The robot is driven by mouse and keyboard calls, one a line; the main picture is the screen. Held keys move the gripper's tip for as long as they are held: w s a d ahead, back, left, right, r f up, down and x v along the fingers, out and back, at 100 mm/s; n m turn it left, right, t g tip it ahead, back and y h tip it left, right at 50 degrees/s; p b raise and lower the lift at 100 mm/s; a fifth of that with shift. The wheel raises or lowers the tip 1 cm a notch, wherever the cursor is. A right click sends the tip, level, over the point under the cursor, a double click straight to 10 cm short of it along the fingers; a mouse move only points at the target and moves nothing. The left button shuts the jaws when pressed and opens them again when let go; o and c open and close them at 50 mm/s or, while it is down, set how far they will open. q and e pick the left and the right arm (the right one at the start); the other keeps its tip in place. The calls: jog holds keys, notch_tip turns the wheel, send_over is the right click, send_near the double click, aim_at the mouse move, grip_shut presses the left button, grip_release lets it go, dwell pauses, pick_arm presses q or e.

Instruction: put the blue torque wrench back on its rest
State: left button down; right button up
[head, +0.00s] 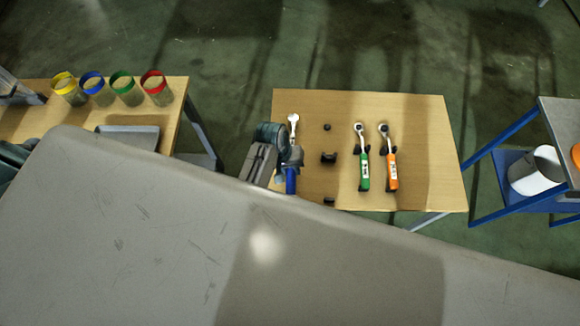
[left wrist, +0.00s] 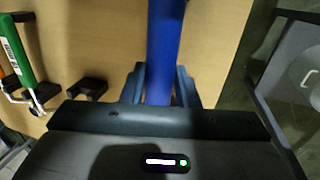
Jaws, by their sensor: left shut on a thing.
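The blue torque wrench has a blue handle (head: 291,182) and a silver head (head: 293,119), pointing toward the table's far edge. My left gripper (head: 291,162) is shut on it at the left side of the wooden table. In the left wrist view the blue handle (left wrist: 163,40) runs between the two fingers (left wrist: 160,85). Just right of it are empty black rest pieces: a far peg (head: 327,127), a middle cradle (head: 328,158) and a near piece (head: 329,200). Whether the wrench touches the table is unclear. My right gripper is not in view.
A green wrench (head: 364,170) and an orange wrench (head: 391,170) lie on their rests, right of the empty one. The wooden table (head: 435,150) is bare at its right side. Another table at left holds several coloured cups and a grey tray (head: 130,137). A blue-framed stand (head: 510,130) is at right.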

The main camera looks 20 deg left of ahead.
pick_arm(q)
jog(key=shift+f, duration=0.5)
jog(key=c, duration=1)
grip_release()
jog(key=shift+c, duration=0.2)
jog(key=shift+s+f, duration=0.1)
jog(key=shift+b, duration=0.3)
